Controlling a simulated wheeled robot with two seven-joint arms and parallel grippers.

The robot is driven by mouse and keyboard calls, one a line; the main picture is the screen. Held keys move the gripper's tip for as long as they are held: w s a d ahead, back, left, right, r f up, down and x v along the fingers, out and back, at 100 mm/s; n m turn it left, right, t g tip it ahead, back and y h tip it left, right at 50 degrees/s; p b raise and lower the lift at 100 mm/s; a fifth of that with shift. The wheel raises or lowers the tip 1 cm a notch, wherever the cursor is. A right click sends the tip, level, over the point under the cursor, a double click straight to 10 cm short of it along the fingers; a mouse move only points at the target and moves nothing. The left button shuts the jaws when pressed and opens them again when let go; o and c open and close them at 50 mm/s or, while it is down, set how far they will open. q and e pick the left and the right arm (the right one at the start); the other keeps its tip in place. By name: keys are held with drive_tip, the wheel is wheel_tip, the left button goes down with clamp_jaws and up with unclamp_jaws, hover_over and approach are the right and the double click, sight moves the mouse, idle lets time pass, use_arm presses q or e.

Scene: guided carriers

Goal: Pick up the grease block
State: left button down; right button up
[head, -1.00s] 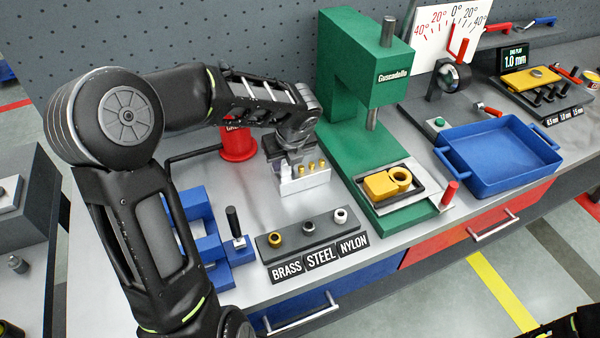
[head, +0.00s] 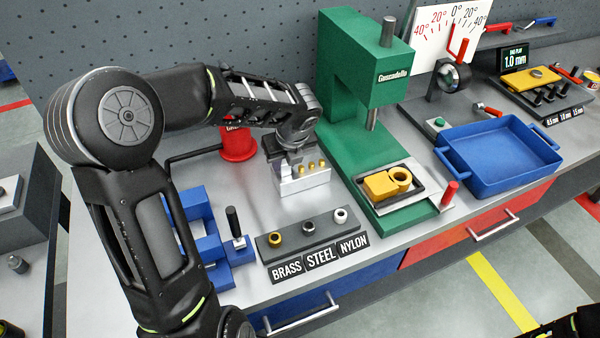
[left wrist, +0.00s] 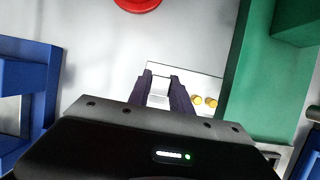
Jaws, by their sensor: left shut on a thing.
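The grease block appears to be the small pale block (head: 305,183) with brass pegs on its top, standing on the grey bench left of the green press. My left gripper (head: 284,160) reaches down from above and is shut on a raised pale part at the block's left end. In the left wrist view the gripper (left wrist: 161,84) has that pale part between its dark fingers, with the brass pegs (left wrist: 204,101) to the right. The block appears to rest on the bench.
The green press (head: 350,90) stands close to the right, with a yellow part (head: 380,186) on its base. A red can (head: 238,146) stands behind, blue fixtures (head: 206,238) to the left. A grey rack (head: 290,241) with labelled bushings lies in front. A blue tray (head: 458,184) is further right.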

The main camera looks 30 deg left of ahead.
use_arm(q)
drive_tip(key=shift+w+r, duration=0.1)
drive_tip(key=shift+r, duration=0.05)
idle(0.4)
wheel_tip(320, 180, up, 28)
drive_tip(key=p, duration=0.5)
idle(0.6)
